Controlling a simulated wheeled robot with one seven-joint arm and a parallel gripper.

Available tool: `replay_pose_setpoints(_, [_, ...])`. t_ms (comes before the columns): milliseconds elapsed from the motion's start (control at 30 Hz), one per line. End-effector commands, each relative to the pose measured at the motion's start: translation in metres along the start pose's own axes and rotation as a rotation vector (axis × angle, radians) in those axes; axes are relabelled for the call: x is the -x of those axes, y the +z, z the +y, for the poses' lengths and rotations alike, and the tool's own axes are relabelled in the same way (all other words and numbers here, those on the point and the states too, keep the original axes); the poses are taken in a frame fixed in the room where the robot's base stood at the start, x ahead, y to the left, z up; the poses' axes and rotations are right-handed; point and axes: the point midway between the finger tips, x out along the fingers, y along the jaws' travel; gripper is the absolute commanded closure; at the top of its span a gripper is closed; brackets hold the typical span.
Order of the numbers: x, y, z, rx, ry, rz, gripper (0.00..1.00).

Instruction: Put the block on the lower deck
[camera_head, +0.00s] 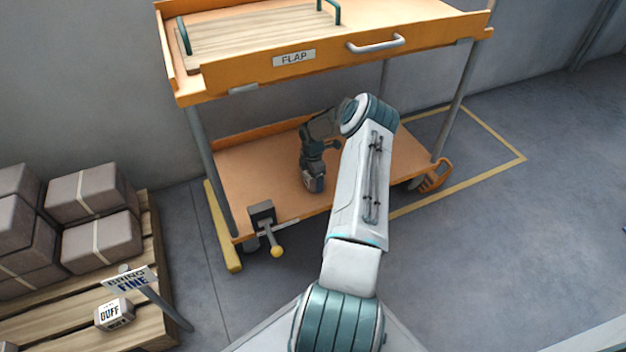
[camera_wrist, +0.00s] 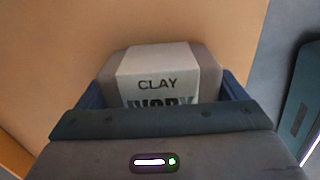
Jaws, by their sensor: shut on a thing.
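An orange two-level cart stands ahead. Its lower deck (camera_head: 245,165) is a flat orange shelf, bare apart from my gripper and the block over it. My gripper (camera_head: 313,176) points down over the middle of this deck and is shut on a small grey block (camera_head: 315,185) with a pale label band. In the wrist view the block (camera_wrist: 165,72) sits between the dark blue fingers, and its label reads "CLAY" above a partly hidden word. Orange surface lies behind it. I cannot tell whether the block touches the deck or hangs just above it.
The upper deck (camera_head: 230,78), with a "FLAP" label and handle, overhangs the lower one. Grey posts (camera_head: 209,170) stand at the corners. A pallet (camera_head: 152,290) at left holds several wrapped bundles, a sign and a "BUFF" block (camera_head: 115,314).

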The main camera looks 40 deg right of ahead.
Motion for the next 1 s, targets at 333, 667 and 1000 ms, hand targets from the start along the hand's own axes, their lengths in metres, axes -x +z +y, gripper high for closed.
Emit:
replay_pose_setpoints(333, [-0.003,0.001,0.001,-0.001,0.003,-0.002,0.53])
replay_pose_setpoints(667, [-0.005,0.001,0.000,-0.001,0.001,-0.001,0.00])
replay_pose_setpoints(1000, [0.029,0.001,0.001,-0.001,0.002,-0.003,0.00])
